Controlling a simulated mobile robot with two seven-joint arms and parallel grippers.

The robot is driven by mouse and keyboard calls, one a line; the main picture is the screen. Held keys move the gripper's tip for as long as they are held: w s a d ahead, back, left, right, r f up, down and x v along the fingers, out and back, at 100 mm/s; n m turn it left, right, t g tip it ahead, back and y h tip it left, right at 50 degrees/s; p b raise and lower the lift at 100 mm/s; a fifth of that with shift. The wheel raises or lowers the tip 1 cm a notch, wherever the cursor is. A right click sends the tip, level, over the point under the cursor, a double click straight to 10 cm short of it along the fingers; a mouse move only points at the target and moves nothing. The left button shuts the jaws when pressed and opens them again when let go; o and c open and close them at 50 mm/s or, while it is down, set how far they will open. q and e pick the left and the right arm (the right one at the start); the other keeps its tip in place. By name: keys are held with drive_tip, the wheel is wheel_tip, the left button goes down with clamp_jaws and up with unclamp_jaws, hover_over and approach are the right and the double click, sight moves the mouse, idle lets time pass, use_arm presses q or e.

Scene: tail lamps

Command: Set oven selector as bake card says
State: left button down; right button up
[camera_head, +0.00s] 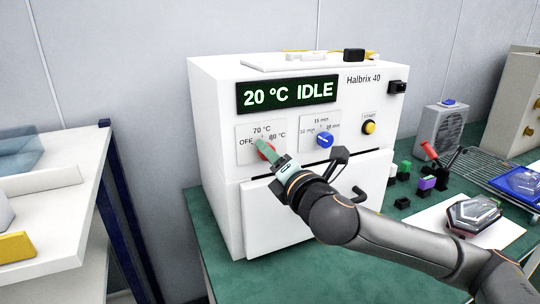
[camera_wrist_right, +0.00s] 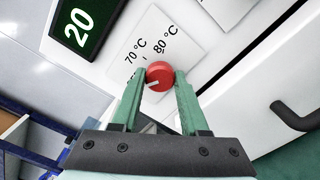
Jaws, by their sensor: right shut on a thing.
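The white oven (camera_head: 225,190) stands on the green bench, and its display (camera_head: 287,94) reads "20 °C IDLE". Its red selector knob (camera_wrist_right: 160,70) sits on a plate marked OFF, 70 °C and 80 °C; in the wrist view OFF is hidden. The knob's white mark points to the lower left in the wrist view, away from 80 °C, on the OFF side. My right gripper (camera_head: 268,153) is shut on the red knob, with one green finger on each side. My left gripper is out of view. I cannot make out a bake card.
A blue timer knob (camera_head: 325,140) and a yellow START button (camera_head: 369,128) are right of the selector. The oven door handle (camera_wrist_right: 296,115) juts out below. A lamp (camera_head: 473,216) lies on a white sheet at right. A white shelf (camera_head: 60,190) stands at left.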

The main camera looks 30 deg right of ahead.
clamp_jaws()
drive_tip(key=shift+m, duration=0.3)
use_arm(q)
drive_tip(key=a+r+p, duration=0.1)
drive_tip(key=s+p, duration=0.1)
drive_tip(key=p, duration=0.1)
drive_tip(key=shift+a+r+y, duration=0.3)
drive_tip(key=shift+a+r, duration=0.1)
use_arm(e)
drive_tip(key=m, duration=1.1)
use_arm(q)
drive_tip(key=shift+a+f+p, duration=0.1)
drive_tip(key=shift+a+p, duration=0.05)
drive_tip(key=shift+p, duration=0.15)
use_arm(e)
drive_tip(key=shift+m, duration=0.3)
